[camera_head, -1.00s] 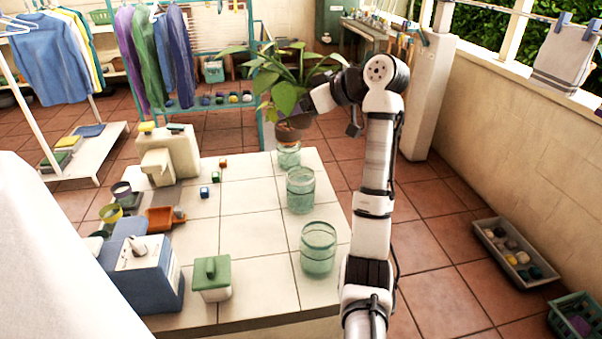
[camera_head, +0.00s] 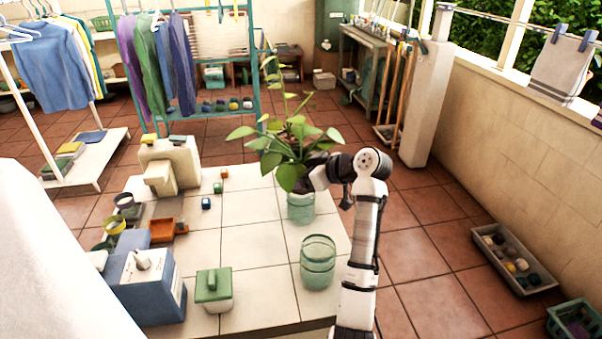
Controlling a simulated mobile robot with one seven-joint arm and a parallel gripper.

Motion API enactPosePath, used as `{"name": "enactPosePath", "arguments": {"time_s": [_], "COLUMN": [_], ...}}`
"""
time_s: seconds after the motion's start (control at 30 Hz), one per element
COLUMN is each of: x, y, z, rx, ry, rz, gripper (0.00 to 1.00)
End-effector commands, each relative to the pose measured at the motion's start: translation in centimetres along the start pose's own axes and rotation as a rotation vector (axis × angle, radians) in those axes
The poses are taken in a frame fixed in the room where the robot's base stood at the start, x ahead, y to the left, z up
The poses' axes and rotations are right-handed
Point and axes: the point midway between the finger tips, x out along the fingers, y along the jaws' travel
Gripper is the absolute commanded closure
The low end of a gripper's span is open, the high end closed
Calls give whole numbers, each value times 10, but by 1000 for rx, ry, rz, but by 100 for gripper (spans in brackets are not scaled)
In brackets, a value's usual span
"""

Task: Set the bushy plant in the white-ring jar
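The bushy plant (camera_head: 287,160), with broad green leaves, is at the end of my arm, above the middle jar (camera_head: 301,208). Its dark base is at the jar's mouth; I cannot tell whether it is inside. My gripper (camera_head: 312,177) is at the plant's base from the right and appears shut on it; leaves hide the fingertips. A front jar (camera_head: 318,262) of greenish glass stands open and empty. The back jar is hidden behind the leaves. I cannot make out a white ring on either visible jar.
A taller thin-stemmed plant (camera_head: 283,95) rises behind the bushy one. On the tiled table (camera_head: 250,240) stand a green-lidded box (camera_head: 213,290), a blue box (camera_head: 145,285), a beige block (camera_head: 170,165) and small cubes (camera_head: 206,203). The table's middle is clear.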

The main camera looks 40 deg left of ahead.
Motion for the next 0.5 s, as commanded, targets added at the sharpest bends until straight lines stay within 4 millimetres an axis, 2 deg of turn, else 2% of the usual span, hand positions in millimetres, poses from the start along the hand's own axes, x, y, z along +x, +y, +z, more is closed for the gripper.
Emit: {"name": "enactPosePath", "arguments": {"time_s": [0.5], "x": [5], "y": [0], "z": [8], "rx": [-1], "ry": [2], "rz": [2], "gripper": [55]}}
